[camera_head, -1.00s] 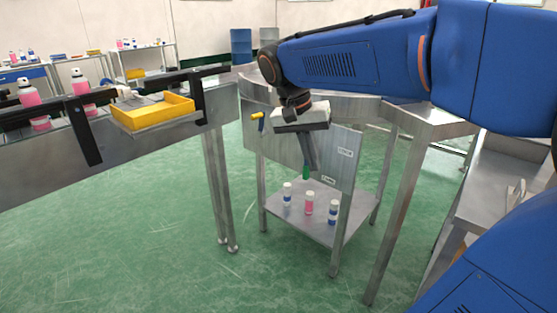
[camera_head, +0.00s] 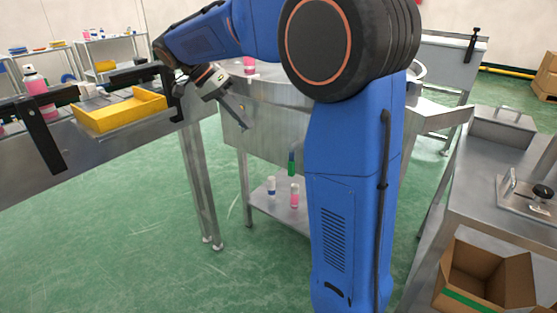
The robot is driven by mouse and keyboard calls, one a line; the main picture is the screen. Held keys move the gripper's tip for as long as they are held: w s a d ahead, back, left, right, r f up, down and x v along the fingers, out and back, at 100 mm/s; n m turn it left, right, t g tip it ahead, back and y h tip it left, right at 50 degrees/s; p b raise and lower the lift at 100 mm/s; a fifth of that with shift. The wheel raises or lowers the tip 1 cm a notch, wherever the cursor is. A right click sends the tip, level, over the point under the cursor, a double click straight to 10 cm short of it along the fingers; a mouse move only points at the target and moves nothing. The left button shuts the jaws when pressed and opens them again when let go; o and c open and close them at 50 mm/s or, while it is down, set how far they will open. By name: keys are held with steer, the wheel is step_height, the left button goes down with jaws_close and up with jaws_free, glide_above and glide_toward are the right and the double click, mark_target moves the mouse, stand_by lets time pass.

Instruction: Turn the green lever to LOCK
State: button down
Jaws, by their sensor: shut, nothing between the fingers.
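The green lever (camera_head: 292,163) is on the front panel (camera_head: 265,137) of the steel table and points downward. The blue arm covers the panel just to its right, so no LOCK label can be read. My gripper (camera_head: 242,118) is shut and empty, up and to the left of the lever and apart from it. Its fingers slant down to the right in front of the panel's left part.
A yellow tray (camera_head: 122,112) sits on the conveyor (camera_head: 55,150) left of my gripper. Small bottles stand on the shelf (camera_head: 287,212) below the lever. A cardboard box (camera_head: 483,283) is at the lower right. The green floor at left is clear.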

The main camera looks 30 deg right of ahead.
steer(key=x, duration=1.7)
steer(key=shift+s+d+f, duration=0.1)
steer(key=shift+s+f, duration=0.1)
